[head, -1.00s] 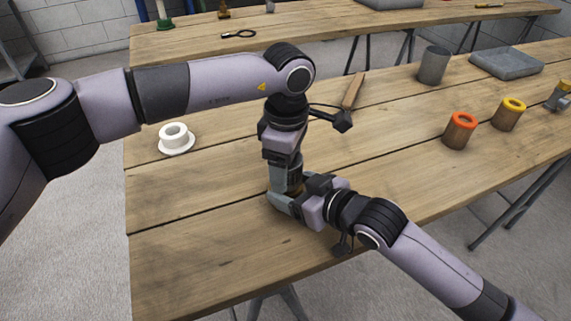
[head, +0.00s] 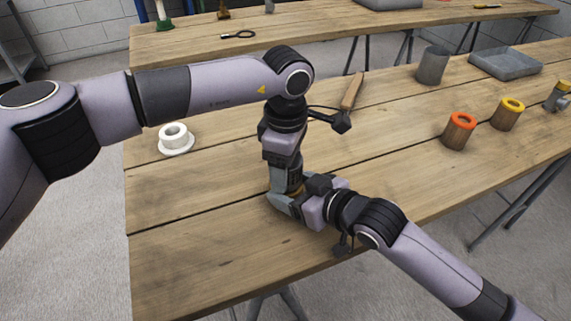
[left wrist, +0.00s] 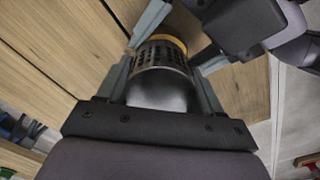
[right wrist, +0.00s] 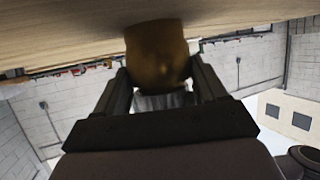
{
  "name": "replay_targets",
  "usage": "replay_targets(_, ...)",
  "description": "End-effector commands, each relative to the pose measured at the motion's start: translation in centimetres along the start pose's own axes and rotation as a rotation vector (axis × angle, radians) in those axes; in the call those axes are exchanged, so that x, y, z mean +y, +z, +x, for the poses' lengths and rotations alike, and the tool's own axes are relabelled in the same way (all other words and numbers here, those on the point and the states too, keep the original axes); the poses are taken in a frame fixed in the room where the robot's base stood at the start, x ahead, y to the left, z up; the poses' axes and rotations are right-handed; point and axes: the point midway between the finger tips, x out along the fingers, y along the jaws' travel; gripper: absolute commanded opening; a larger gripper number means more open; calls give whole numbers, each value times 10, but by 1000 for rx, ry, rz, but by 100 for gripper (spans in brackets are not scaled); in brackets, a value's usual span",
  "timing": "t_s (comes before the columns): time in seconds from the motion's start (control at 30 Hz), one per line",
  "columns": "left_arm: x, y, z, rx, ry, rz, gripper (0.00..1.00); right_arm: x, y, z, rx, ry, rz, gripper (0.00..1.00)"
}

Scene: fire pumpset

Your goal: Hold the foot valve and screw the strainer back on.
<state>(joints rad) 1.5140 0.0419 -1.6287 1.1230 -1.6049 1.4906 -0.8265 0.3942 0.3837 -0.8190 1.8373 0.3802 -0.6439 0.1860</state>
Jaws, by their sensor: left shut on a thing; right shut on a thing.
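The dark perforated strainer (left wrist: 160,72) is between the fingers of my left gripper (head: 285,183), which is shut on it from above. The brass foot valve (right wrist: 157,52) is between the fingers of my right gripper (head: 287,201), which is shut on it low over the table. In the left wrist view a brass rim of the foot valve (left wrist: 168,41) shows at the far end of the strainer. The two parts are in line, strainer above valve. Whether the threads are engaged cannot be seen. In the head view the grippers hide most of both.
On the wooden table (head: 200,260), a white flanged piece (head: 175,140) stands left and a wooden-handled tool (head: 352,92) lies behind my grippers. Orange-topped (head: 460,132) and yellow-topped (head: 507,115) cans, a grey cup (head: 432,66) and a grey tray (head: 505,63) stand right. The front left is clear.

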Motion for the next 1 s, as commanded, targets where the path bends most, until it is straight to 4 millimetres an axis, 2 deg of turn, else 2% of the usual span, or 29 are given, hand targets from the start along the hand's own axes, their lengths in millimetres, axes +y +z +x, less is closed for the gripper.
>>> replay_targets(0.03, -6, -1, 12, 8, -21, 4, 35, 4, -4, -1, 11, 5, 6, 17)
replay_targets(1.0, -8, 0, 4, 7, -37, 12, 35, 5, -5, 0, 11, 8, 5, 17)
